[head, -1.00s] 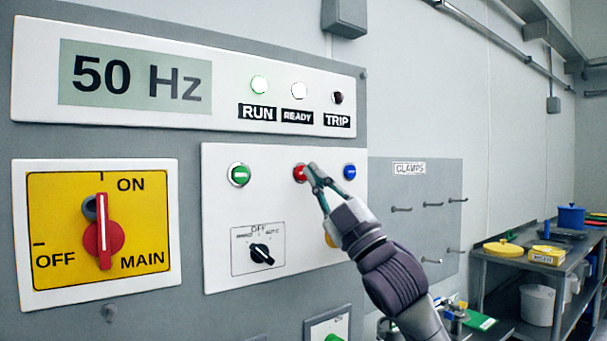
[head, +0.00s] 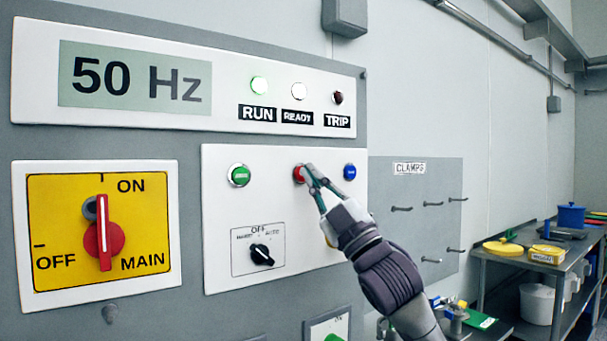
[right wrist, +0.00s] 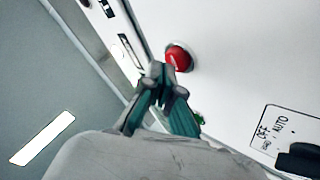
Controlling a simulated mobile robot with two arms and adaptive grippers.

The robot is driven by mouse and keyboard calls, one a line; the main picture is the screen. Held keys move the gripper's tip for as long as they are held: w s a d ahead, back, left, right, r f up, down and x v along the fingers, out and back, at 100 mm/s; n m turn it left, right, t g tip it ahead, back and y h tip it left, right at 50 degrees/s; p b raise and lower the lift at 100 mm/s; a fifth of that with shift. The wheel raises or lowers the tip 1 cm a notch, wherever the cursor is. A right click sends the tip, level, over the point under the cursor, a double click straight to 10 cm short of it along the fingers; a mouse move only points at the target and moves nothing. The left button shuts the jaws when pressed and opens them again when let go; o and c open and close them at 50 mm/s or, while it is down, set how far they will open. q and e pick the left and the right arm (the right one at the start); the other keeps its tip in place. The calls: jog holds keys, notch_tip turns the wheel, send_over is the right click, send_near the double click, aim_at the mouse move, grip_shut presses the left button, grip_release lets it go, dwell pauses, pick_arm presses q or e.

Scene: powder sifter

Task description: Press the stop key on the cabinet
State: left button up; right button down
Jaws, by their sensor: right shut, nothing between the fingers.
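The red stop key (head: 299,174) is a round button on the white panel (head: 222,210) of the grey cabinet (head: 190,165), between the green key (head: 239,175) and the blue key (head: 350,172). My right gripper (head: 309,172) is shut and empty, its fingertips at the red key and covering its right part. In the right wrist view the red key (right wrist: 178,58) shows just beyond the fingertips (right wrist: 160,72). I cannot tell whether they touch. My left gripper is not in view.
A black selector (head: 262,254) sits below the green key. The red main switch (head: 104,238) on its yellow plate points to ON at left. A clamps board (head: 398,250) with hooks is to the right, and a bench (head: 490,254) with containers stands farther right.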

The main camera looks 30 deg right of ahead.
jog(key=shift+w, duration=0.45)
dwell(0.5)
jog(key=shift+s, duration=0.1)
jog(key=shift+s+f, duration=0.1)
jog(key=shift+s, duration=0.55)
jog(key=s, duration=0.1)
jog(key=s+b, duration=0.1)
jog(key=s, duration=0.1)
jog(key=s+b, duration=0.1)
jog(key=s, duration=0.1)
jog(key=shift+d, duration=0.25)
